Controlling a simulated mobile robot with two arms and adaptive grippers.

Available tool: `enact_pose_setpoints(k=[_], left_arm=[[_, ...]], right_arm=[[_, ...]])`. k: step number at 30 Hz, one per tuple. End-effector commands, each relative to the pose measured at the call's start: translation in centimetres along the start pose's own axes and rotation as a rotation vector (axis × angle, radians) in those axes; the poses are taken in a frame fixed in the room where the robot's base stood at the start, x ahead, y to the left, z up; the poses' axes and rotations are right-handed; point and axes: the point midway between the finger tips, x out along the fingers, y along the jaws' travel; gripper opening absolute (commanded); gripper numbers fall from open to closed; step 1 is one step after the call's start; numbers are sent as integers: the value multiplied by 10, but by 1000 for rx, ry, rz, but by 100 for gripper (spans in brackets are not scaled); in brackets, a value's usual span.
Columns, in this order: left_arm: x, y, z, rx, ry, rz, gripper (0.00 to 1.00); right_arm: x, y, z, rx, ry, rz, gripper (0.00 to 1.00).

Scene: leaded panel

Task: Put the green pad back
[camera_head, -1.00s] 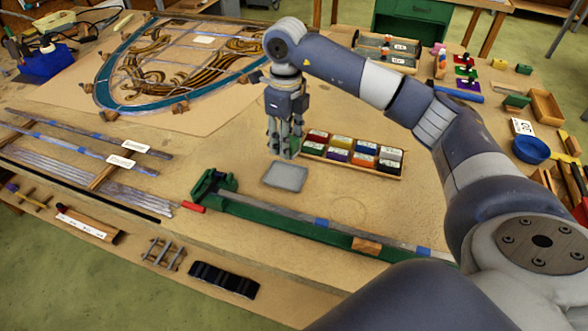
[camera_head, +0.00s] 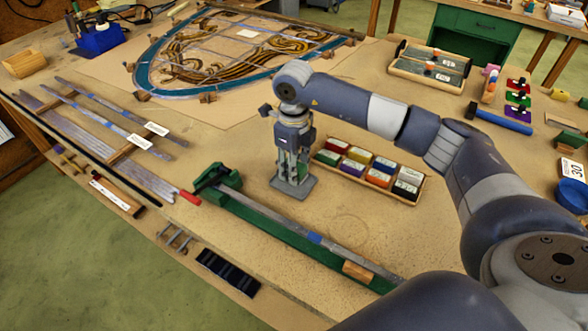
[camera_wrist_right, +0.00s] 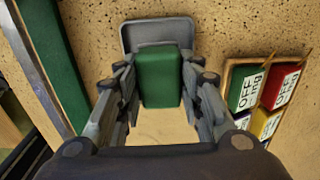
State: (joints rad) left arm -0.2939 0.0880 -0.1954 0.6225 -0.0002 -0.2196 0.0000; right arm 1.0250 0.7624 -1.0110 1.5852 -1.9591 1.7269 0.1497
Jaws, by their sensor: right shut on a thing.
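My right gripper (camera_head: 292,180) is shut on a green pad (camera_wrist_right: 160,78), which sits between its two fingers in the wrist view. In the head view the fingers mostly hide the pad. A grey shallow plate (camera_head: 308,184) lies on the table at the fingertips, and it also shows behind the pad in the wrist view (camera_wrist_right: 158,31). I cannot tell whether the pad touches the plate. A wooden rack (camera_head: 364,182) with several coloured, labelled pads stands just right of the gripper. One green labelled pad (camera_wrist_right: 243,92) is in its near-left corner. My left gripper is out of view.
A long green fixture (camera_head: 265,220) with a metal strip lies in front of the gripper. The leaded panel (camera_head: 215,55) is at the back left, and metal strips (camera_head: 110,135) lie at the left. Bare table lies right of the fixture.

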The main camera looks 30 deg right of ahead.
Motion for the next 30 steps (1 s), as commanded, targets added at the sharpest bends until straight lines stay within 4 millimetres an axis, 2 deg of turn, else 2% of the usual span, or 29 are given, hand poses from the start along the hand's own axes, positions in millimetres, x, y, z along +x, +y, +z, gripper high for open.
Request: enact_pose_setpoints(k=[4,14,15,18,30], left_arm=[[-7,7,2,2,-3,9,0],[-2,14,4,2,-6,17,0],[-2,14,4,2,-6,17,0],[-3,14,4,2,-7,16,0],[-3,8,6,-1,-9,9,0]], right_arm=[[18,1,-1,0,3,1,12],[24,0,0,0,1,0,12],[24,0,0,0,1,0,37],[23,0,0,0,1,0,55],[23,0,0,0,1,1,55]])
